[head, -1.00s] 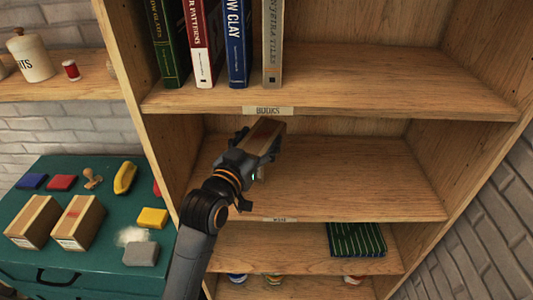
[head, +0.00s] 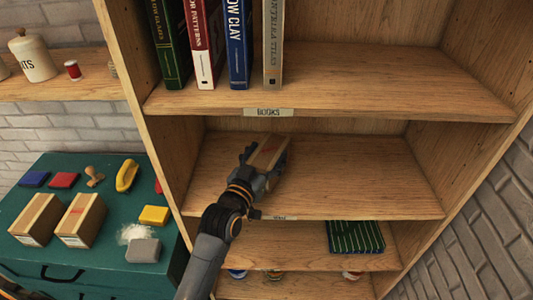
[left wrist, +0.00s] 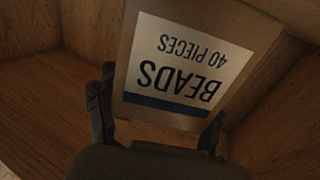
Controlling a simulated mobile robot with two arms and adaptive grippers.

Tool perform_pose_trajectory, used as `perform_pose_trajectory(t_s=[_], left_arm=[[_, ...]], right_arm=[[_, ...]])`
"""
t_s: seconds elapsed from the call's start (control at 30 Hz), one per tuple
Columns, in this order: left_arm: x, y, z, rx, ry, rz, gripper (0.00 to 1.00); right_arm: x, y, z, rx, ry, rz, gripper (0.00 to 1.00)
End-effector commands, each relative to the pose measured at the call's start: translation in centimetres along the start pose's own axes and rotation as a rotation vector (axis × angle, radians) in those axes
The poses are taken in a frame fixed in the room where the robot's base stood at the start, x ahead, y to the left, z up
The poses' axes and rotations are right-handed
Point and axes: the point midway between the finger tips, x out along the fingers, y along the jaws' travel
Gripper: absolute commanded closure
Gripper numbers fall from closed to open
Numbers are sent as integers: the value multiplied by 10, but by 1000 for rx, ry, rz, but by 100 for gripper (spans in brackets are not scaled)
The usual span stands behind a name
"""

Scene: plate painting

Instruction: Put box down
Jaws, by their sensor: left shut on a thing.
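My left gripper (head: 258,172) is inside the middle shelf bay, under the shelf labelled BOOKS. It is shut on a brown cardboard box (head: 269,152). In the left wrist view the box (left wrist: 190,60) has a white label reading BEADS, 40 PIECES, upside down, with one finger at each side. The box is at the left part of the middle shelf (head: 370,180). I cannot tell whether its underside touches the board. My right gripper is not in view.
Several books (head: 238,45) stand on the shelf above. A green striped item (head: 356,237) lies on the shelf below. Two more boxes (head: 82,220) stand on the green cabinet (head: 80,265) at left. The middle shelf is clear to the right of the held box.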

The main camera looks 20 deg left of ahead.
Motion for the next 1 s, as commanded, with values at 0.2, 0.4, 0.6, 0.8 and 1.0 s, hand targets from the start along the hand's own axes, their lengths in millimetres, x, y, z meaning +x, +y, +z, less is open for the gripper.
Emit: perform_pose_trajectory(t_s=[0.2,0.4,0.6,0.8,1.0], left_arm=[[0,0,6,0,3,0,84],[0,0,10,0,-4,0,25],[0,0,10,0,-6,0,10],[0,0,10,1,-6,0,10],[-5,0,-2,1,-6,0,10]], right_arm=[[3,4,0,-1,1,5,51],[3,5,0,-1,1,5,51],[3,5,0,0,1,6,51],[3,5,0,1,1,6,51],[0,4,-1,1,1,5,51]])
